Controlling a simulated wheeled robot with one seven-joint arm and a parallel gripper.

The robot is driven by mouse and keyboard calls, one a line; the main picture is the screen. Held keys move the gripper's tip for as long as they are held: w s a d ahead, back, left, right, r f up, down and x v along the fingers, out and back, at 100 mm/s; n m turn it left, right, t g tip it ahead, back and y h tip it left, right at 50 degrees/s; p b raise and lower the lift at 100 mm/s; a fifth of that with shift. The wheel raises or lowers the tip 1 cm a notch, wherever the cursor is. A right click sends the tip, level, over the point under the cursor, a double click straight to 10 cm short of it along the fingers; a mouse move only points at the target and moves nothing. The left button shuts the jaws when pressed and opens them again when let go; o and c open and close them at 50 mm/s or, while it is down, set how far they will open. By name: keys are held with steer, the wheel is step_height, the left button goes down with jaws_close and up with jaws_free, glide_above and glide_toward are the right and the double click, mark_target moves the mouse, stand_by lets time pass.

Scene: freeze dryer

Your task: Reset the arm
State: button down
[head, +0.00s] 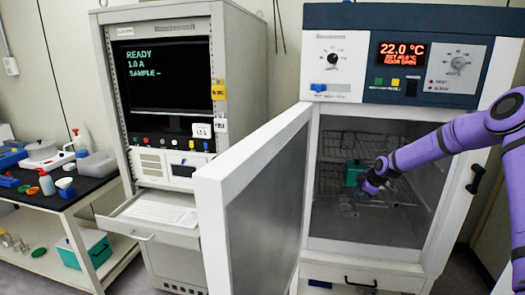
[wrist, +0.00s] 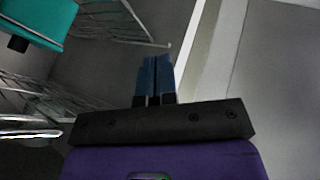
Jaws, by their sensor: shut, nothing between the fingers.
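My purple arm reaches in from the right in the head view, and my gripper (head: 371,188) is inside the open chamber of the freeze dryer (head: 400,65). In the wrist view my gripper (wrist: 155,62) has its two blue fingers shut together with nothing between them. A teal container (head: 355,172) sits on the wire rack in the chamber, just behind and left of my gripper. It also shows in the wrist view at the upper left (wrist: 40,18), apart from the fingers. The display reads 22.0 °C.
The freeze dryer door (head: 255,190) stands open toward the front left. Wire racks (wrist: 60,95) lie left of my fingers, and a pale chamber edge (wrist: 200,50) is close on their right. A control cabinet (head: 180,90) and a bench (head: 60,190) with bottles stand further left.

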steer(key=s+a+r+m+g+h, duration=0.15)
steer(key=s+a+r, duration=0.25)
steer(key=s+r, duration=0.45)
steer(key=s+a+r+m+h, duration=0.1)
steer(key=s+a+r+m, duration=0.15)
steer(key=s+r, duration=0.6)
steer(key=s+a+r+m+h, duration=0.1)
steer(key=s+a+r, duration=0.3)
steer(key=s+r, duration=0.45)
steer(key=s+a+r+m, duration=0.1)
steer(key=s+r+m, duration=0.1)
steer(key=s, duration=0.8)
steer(key=s+r+m, duration=0.2)
steer(key=s+m, duration=0.1)
steer(key=s, duration=0.7)
steer(key=s+a+r+m, duration=0.1)
steer(key=s+r+m, duration=0.1)
steer(key=s, duration=0.7)
steer(key=shift+s+a+r+m+y, duration=0.35)
steer(key=shift+s+m+y, duration=0.1)
steer(key=shift+m, duration=0.25)
